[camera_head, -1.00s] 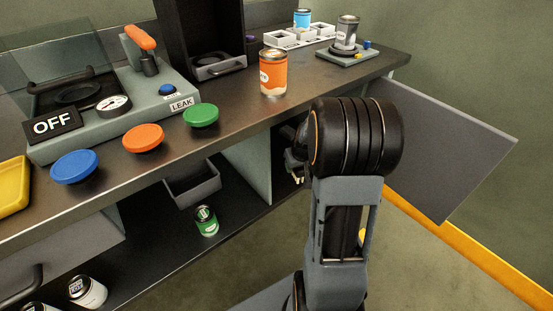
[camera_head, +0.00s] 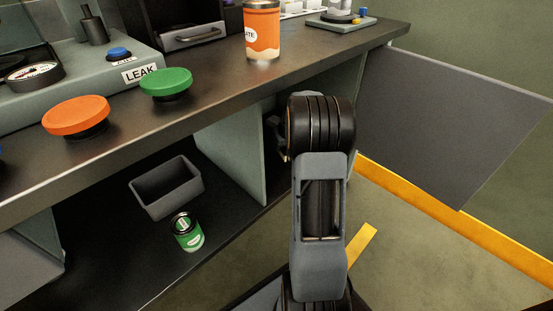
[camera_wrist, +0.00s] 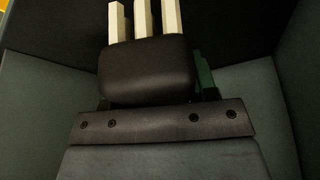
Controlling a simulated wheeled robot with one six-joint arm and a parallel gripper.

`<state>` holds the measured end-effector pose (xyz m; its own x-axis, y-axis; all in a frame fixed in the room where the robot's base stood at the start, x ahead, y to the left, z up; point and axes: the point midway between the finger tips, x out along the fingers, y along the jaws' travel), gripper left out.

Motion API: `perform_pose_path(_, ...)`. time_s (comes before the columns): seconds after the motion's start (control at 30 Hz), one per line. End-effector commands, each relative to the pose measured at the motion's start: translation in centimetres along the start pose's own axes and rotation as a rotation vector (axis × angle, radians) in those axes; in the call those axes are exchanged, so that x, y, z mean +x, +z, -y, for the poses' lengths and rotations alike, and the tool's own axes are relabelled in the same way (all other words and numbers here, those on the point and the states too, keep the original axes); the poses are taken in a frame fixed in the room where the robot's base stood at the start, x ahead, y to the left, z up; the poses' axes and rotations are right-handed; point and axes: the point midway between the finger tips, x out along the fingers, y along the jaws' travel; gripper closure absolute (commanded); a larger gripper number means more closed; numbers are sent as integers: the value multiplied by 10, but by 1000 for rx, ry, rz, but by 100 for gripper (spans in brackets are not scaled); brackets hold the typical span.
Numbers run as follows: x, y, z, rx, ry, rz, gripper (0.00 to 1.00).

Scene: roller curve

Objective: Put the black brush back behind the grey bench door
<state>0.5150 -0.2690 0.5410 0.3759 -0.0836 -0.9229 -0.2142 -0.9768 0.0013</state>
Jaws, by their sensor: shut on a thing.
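The grey bench door (camera_head: 450,125) stands wide open at the right end of the bench in the head view. My arm reaches into the opening beside it, and my gripper is mostly hidden there behind my own wrist. In the wrist view my gripper (camera_wrist: 150,103) is shut on the black brush (camera_wrist: 147,70). The brush shows a dark rounded body with cream bristle strips pointing to the top of the picture. My fingertips are hidden behind it. Grey compartment walls (camera_wrist: 245,105) stand on both sides, with dark surfaces beyond.
A green piece (camera_wrist: 205,75) shows just right of the brush. The bench top (camera_head: 215,95) overhangs the opening and holds an orange can (camera_head: 262,30) and green button (camera_head: 166,83). A grey bin (camera_head: 165,187) and green can (camera_head: 187,232) sit on the lower shelf.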

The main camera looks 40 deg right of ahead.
Motion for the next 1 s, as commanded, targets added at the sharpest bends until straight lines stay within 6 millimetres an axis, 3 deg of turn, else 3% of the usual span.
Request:
perform_pose_path(0.03, 18, 0, 2, -1, -2, 4, 69)
perform_pose_path(0.2, 42, -9, 6, -1, -2, 3, 69)
perform_pose_path(0.53, 58, -15, 10, -2, -2, 2, 69)
perform_pose_path(0.8, 91, -6, 11, 0, -2, 3, 69)
perform_pose_path(1.0, 92, -6, 11, 0, -2, 1, 69)
